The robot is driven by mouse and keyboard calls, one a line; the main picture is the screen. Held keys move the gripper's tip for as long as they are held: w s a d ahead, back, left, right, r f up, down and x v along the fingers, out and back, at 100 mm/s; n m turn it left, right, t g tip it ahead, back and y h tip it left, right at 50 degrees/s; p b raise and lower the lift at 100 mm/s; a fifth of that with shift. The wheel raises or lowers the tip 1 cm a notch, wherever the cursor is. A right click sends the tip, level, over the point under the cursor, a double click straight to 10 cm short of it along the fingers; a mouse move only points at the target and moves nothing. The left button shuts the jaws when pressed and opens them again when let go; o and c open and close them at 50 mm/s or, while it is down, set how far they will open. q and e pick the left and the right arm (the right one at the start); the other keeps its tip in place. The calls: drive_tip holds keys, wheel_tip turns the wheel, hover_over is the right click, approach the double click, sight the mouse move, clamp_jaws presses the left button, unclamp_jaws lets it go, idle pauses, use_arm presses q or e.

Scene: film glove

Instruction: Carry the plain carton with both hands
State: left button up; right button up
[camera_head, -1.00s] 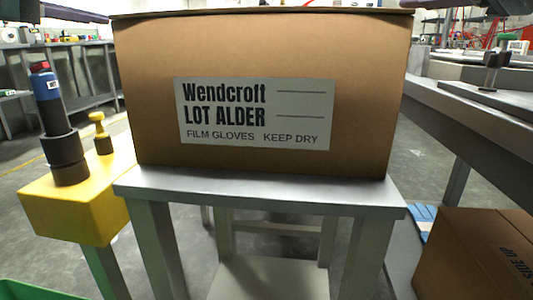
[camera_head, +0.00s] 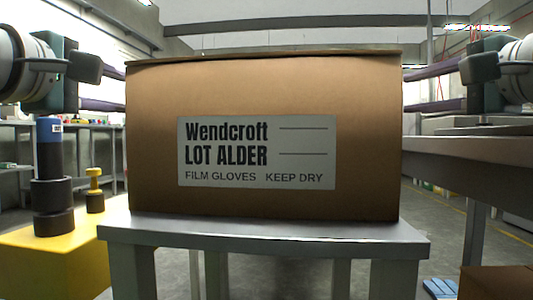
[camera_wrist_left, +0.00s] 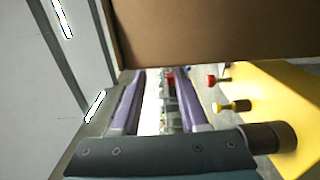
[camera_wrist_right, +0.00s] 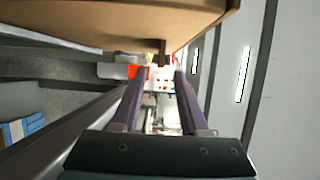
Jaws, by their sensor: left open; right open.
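A large brown carton (camera_head: 265,90) rests upright and closed on a grey metal stand (camera_head: 265,230). A pale label on its front reads Wendcroft, LOT ALDER, film gloves, keep dry. My left gripper (camera_head: 118,88) is open at the carton's left side, its purple fingers pointing away from me. My right gripper (camera_head: 412,88) is open in the same way at the right side. The carton also shows along the top of the left wrist view (camera_wrist_left: 220,35) and of the right wrist view (camera_wrist_right: 110,20). I see nothing between either pair of fingers; contact with the carton is unclear.
A yellow block (camera_head: 40,255) with dark cylinders and a yellow knob (camera_head: 95,190) stands at the left. A grey workbench (camera_head: 470,150) runs along the right. Part of another brown box (camera_head: 495,283) and a blue item (camera_head: 440,288) lie low at the right.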

use_arm(q)
drive_tip(key=w, duration=0.8)
drive_tip(key=shift+w+d, duration=0.15)
drive_tip(key=shift+d, duration=0.1)
use_arm(e)
drive_tip(key=x, duration=0.6)
drive_tip(key=shift+w+a, duration=0.1)
drive_tip(key=shift+w, duration=0.05)
use_arm(q)
clamp_jaws()
use_arm(e)
clamp_jaws()
use_arm(q)
drive_tip(key=shift+r, duration=0.1)
use_arm(e)
drive_tip(key=shift+r, duration=0.1)
